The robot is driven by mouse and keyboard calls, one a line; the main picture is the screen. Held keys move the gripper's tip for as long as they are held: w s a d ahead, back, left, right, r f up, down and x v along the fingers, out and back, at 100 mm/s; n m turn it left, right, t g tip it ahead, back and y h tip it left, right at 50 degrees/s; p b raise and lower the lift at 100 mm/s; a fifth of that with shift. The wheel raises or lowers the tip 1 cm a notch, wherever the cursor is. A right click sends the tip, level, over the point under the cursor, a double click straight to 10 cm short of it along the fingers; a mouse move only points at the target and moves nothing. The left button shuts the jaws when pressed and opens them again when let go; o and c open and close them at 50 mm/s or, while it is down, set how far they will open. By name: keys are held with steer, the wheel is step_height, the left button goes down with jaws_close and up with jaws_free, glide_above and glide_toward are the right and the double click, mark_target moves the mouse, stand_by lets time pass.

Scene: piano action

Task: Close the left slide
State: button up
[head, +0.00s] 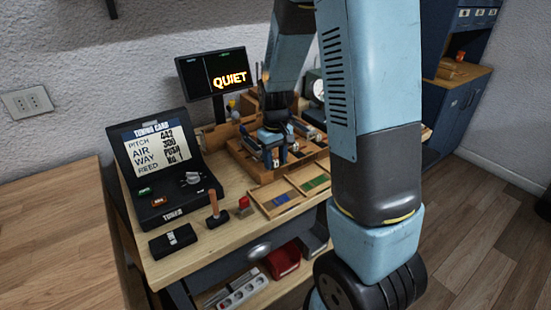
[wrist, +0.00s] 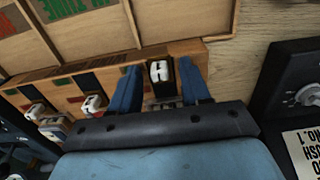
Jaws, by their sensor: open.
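A wooden case (head: 257,167) with a row of slides stands on the workbench. In the wrist view, a black slide with a white marked face (wrist: 159,71) is at the end of the row nearest the console, which is the left end in the head view. My gripper (wrist: 158,78) is open, with one blue finger on each side of this slide. Whether the fingers touch it is unclear. More white-faced slides (wrist: 94,103) show along the row.
A black tuning console (head: 165,170) stands left of the case. A wooden tray with green and blue pieces (head: 268,206) lies in front of it. A wooden-handled tool (head: 216,208) and a red item (head: 244,203) stand nearby. A screen (head: 217,75) reads "QUIET".

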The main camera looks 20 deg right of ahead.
steer(key=shift+f, duration=0.1)
jaws_close()
stand_by(0.4)
